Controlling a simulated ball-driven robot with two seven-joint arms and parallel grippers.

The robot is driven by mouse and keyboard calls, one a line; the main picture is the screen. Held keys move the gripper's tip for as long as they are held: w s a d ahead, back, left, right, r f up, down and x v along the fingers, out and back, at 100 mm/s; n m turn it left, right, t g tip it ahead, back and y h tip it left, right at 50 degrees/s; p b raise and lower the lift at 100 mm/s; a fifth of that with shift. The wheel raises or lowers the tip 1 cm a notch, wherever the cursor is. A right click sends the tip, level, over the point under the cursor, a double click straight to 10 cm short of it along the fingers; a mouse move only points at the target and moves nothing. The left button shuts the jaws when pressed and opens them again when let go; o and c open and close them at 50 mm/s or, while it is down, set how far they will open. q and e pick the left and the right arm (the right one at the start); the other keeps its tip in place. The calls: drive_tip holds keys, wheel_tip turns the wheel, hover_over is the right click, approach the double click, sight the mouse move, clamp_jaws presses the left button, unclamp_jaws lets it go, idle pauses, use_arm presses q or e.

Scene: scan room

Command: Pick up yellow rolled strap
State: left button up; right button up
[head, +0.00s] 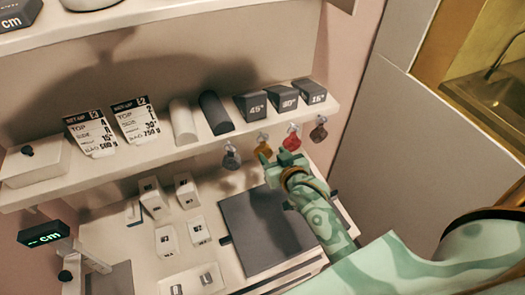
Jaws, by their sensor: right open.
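The yellow rolled strap (263,147) hangs from the front edge of the shelf, between a grey strap (231,157) on its left and a red strap (292,138) on its right. My right gripper (275,161) is open just below and to the right of the yellow strap, its fingers pointing up towards the shelf. It hides part of the strap's lower side, and I cannot tell if they touch. My left gripper is not in view.
A dark strap (319,129) hangs farther right. The shelf (160,159) above holds cards, rolls and angled blocks. Below, a counter (185,258) carries white blocks and a dark flat plate (262,232). A pale panel (390,140) stands to the right.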

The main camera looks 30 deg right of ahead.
sight(264, 145)
drive_tip(key=x, duration=0.7)
drive_tip(key=shift+w+a+r, duration=0.25)
drive_tip(key=shift+s+r, duration=0.1)
drive_tip(key=shift+s, duration=0.1)
drive_tip(key=shift+c, duration=1.2)
drive_tip(key=c, duration=0.7)
